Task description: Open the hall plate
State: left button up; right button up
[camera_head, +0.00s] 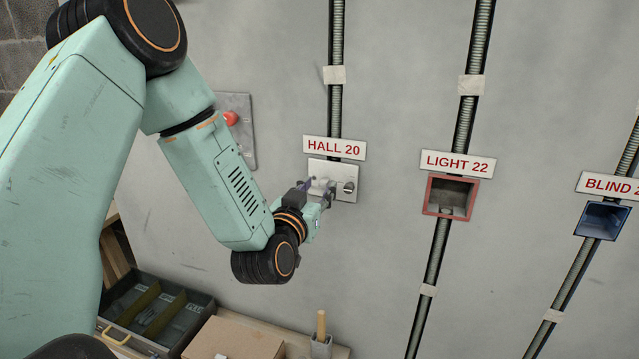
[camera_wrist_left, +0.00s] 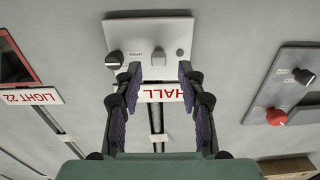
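The hall plate (camera_head: 343,172) is a pale grey wall plate just below the HALL 20 sign (camera_head: 334,148). In the left wrist view the plate (camera_wrist_left: 148,32) appears upside down, with a dark round knob (camera_wrist_left: 114,60) at its left, a pale raised piece (camera_wrist_left: 158,57) in the middle and a small grey piece (camera_wrist_left: 180,53) at its right. My left gripper (camera_head: 319,186) is in front of the plate. In the left wrist view its fingers (camera_wrist_left: 158,72) are spread, with nothing seen between them but the plate and sign behind. Whether they touch the plate is unclear. My right gripper is out of view.
A grey panel with a red button (camera_head: 231,118) is on the wall left of the plate. The red-framed LIGHT 22 box (camera_head: 430,196) and the blue BLIND box (camera_head: 602,220) are to the right. A bench with a divided tray (camera_head: 205,302) and a wooden box (camera_head: 235,340) lies below.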

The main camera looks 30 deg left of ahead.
pick_arm(q)
jog(key=shift+x, duration=0.8)
jog(key=shift+w+f, duration=0.1)
jog(key=shift+w, duration=0.2)
jog(key=shift+w+d+r, duration=0.15)
jog(key=shift+d+r, duration=0.05)
jog(key=shift+r, duration=0.05)
jog(key=shift+a, duration=0.15)
jog(key=shift+w+a+f, duration=0.1)
jog(key=shift+a+f, duration=0.1)
jog(key=shift+a, duration=0.05)
jog(key=shift+c, duration=1)
jog(key=shift+d+r, duration=0.1)
jog(key=shift+d, duration=0.15)
jog(key=c, duration=0.4)
jog(key=shift+a, duration=0.15)
grip_shut()
